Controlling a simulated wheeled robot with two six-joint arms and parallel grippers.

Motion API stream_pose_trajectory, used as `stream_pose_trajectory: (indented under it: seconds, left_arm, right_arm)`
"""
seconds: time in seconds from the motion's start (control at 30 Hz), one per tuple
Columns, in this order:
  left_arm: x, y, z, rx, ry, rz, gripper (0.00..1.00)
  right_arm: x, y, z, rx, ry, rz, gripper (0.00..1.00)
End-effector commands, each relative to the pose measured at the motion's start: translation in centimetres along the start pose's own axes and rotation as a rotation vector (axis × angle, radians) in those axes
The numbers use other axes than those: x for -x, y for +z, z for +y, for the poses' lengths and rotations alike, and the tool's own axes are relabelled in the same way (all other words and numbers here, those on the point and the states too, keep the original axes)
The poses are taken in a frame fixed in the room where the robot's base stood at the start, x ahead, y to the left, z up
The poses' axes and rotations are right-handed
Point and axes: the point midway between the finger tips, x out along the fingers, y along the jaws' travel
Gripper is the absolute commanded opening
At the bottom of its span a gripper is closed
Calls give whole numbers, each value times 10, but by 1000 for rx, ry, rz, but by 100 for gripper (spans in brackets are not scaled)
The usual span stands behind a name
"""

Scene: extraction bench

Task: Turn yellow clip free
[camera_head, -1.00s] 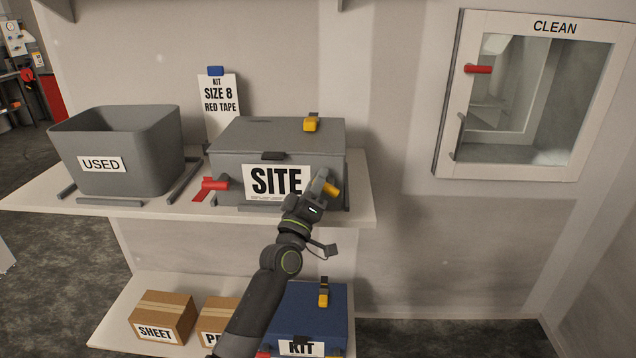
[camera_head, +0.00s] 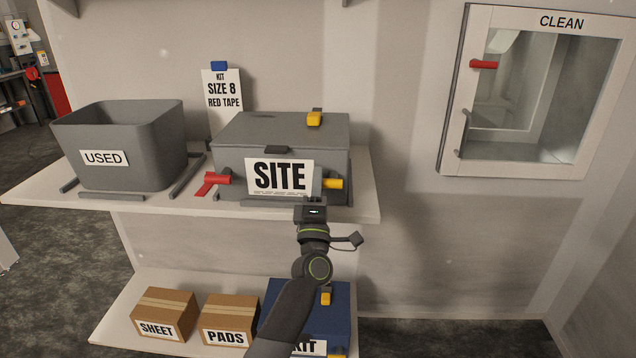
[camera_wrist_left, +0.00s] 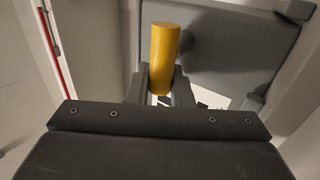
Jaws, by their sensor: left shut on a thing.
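The grey SITE box (camera_head: 232,158) sits on the upper shelf with its lid down. A yellow clip (camera_head: 334,183) is at the right of its front face, beside the label, and lies about level. My left gripper (camera_head: 318,184) is in front of it, fingers pointing up, shut on the clip. The left wrist view shows the yellow clip (camera_wrist_left: 164,50) as a cylinder between the two fingertips (camera_wrist_left: 160,88). A red clip (camera_head: 212,183) is at the front left of the box. Another yellow piece (camera_head: 314,119) is on the lid. My right gripper is not in view.
A grey USED bin (camera_head: 150,147) stands to the left on the upper shelf (camera_head: 230,205). Below are SHEET (camera_head: 165,308) and PADS (camera_head: 229,314) cartons and a blue KIT box (camera_head: 340,310), partly behind my arm. A CLEAN cabinet (camera_head: 452,100) hangs at right.

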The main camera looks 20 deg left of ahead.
Motion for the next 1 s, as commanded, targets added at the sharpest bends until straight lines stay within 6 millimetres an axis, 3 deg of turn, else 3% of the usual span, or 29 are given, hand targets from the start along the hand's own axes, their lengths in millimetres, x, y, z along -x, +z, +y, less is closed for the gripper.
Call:
stream_pose_trajectory:
  seconds: [0.5,0.53,0.57,1.0]
  left_arm:
    - [2,0,-3,16,-5,10,0]
    - [2,0,-3,16,-5,10,22]
    - [2,0,-3,16,-5,10,26]
    - [8,2,-10,16,-3,11,27]
  right_arm:
    - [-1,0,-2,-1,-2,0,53]
    - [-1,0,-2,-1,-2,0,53]
    - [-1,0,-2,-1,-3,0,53]
    - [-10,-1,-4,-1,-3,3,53]
